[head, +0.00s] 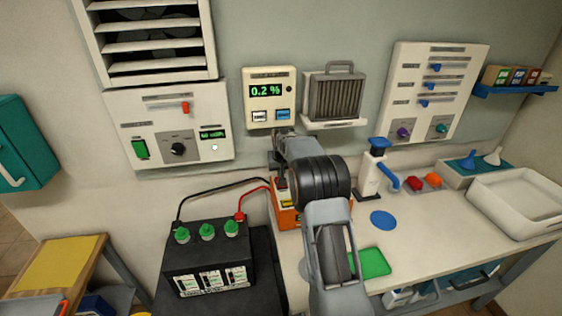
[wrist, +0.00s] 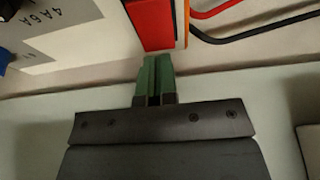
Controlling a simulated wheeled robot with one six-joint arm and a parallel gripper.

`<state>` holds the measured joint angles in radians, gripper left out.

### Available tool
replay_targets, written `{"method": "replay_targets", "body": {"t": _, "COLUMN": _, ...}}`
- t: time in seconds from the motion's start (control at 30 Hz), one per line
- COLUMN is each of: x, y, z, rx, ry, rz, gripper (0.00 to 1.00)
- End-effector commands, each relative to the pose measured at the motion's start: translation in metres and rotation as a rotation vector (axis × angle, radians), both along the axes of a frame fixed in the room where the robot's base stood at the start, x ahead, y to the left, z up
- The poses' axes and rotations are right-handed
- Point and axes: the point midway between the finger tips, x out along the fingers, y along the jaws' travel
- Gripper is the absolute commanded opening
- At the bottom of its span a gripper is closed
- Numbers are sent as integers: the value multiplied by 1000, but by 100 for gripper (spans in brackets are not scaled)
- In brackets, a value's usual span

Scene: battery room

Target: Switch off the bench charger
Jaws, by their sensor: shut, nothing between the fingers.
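The bench charger (head: 284,217) is an orange box on the bench, partly hidden behind my arm in the head view. A black and a red cable run from it to the black battery (head: 208,258). In the wrist view its pale face (wrist: 58,32) with printed "4A 6A" fills the upper left, beside a large red block (wrist: 149,22) with an orange edge. My gripper (wrist: 157,62) has its green fingers shut together and empty. The fingertips are right at the near end of the red block; I cannot tell whether they touch. The charger's switch position is not clear.
A wall panel (head: 208,105) with a green switch and black knob is at left. A display reading 0.2 % (head: 268,92) and a grey heater-like unit (head: 335,97) hang behind my arm.

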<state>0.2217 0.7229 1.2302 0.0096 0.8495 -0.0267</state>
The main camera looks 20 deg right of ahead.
Motion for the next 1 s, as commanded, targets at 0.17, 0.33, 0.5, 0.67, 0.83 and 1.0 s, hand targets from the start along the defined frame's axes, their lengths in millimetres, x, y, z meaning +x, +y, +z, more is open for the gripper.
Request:
{"method": "replay_targets", "body": {"t": 0.17, "x": 2, "y": 0, "z": -13, "rx": 0, "ry": 1, "rz": 0, "gripper": 0}}
{"method": "replay_targets", "body": {"t": 0.33, "x": 2, "y": 0, "z": -17, "rx": 0, "ry": 0, "rz": 0, "gripper": 0}}
{"method": "replay_targets", "body": {"t": 0.5, "x": 2, "y": 0, "z": -18, "rx": 0, "ry": 0, "rz": 0, "gripper": 0}}
{"method": "replay_targets", "body": {"t": 0.67, "x": 2, "y": 0, "z": -18, "rx": 0, "ry": 0, "rz": 0, "gripper": 0}}
{"method": "replay_targets", "body": {"t": 0.83, "x": 3, "y": -2, "z": -28, "rx": 0, "ry": -2, "rz": -1, "gripper": 0}}
{"method": "replay_targets", "body": {"t": 1.0, "x": 2, "y": -2, "z": -26, "rx": 0, "ry": 2, "rz": -1, "gripper": 0}}
